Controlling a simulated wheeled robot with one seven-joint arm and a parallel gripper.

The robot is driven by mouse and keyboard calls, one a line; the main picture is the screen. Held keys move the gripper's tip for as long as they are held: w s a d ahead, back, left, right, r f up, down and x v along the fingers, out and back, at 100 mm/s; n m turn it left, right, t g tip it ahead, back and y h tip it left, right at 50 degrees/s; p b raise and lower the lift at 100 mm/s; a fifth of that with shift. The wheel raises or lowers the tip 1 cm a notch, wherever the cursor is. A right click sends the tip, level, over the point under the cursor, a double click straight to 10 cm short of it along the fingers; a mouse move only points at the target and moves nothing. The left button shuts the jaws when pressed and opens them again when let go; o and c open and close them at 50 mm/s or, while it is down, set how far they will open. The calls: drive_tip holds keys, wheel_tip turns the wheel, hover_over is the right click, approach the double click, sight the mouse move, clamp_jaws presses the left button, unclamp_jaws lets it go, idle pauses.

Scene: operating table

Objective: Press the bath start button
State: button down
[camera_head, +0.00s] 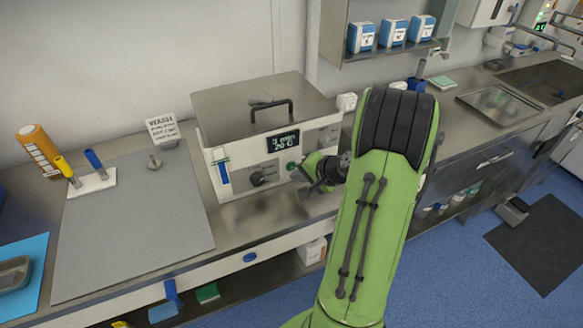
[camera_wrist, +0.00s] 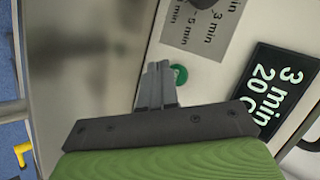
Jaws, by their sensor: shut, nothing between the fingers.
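The bath (camera_head: 225,112) is a steel-and-white box with a black-handled lid, standing on the counter. Its front has a lit display (camera_head: 283,142), a dark knob (camera_head: 262,176) and a round green button (camera_head: 291,166). In the wrist view the green button (camera_wrist: 180,72) shows just right of my fingertips, partly hidden behind them. The display (camera_wrist: 272,92) there reads 3 min and 20. My gripper (camera_wrist: 158,70) is shut and empty, pointing at the panel close beside the button. I cannot tell whether it touches the panel. In the head view my gripper (camera_head: 305,188) is partly hidden by my arm.
A blue-handled item (camera_head: 222,172) hangs on the bath's front left. A grey mat (camera_head: 130,225) with a small rack (camera_head: 92,184) lies to the left. A sign (camera_head: 163,128) stands behind. A steel tray (camera_head: 497,104) and sink are at the right.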

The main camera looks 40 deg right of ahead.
drive_tip(key=shift+s+a+b, duration=0.25)
drive_tip(key=shift+s+b, duration=0.05)
drive_tip(key=shift+s, duration=0.5)
drive_tip(key=shift+s+a+b, duration=0.25)
drive_tip(key=shift+s+b, duration=0.05)
drive_tip(key=shift+s, duration=0.5)
drive_tip(key=shift+s+a+b, duration=0.25)
drive_tip(key=shift+s+b, duration=0.05)
drive_tip(key=shift+s, duration=0.5)
drive_tip(key=s+a+r+n+g+p, duration=0.15)
drive_tip(key=a+r+n, duration=0.25)
drive_tip(key=a, duration=0.4)
drive_tip(key=a+r+n+g, duration=0.2)
drive_tip(key=a+r+n, duration=0.3)
drive_tip(key=a, duration=0.3)
drive_tip(key=s+a+r+n+p, duration=0.1)
drive_tip(key=s+a+r+n, duration=0.1)
drive_tip(key=s, duration=0.4)
drive_tip(key=s+a+r+n+h, duration=0.1)
drive_tip(key=s+a+r+n, duration=0.2)
drive_tip(key=s, duration=0.3)
drive_tip(key=shift+a+r+g+p, duration=0.35)
drive_tip(key=shift+a+r+p, duration=0.1)
drive_tip(key=shift+a, duration=0.4)
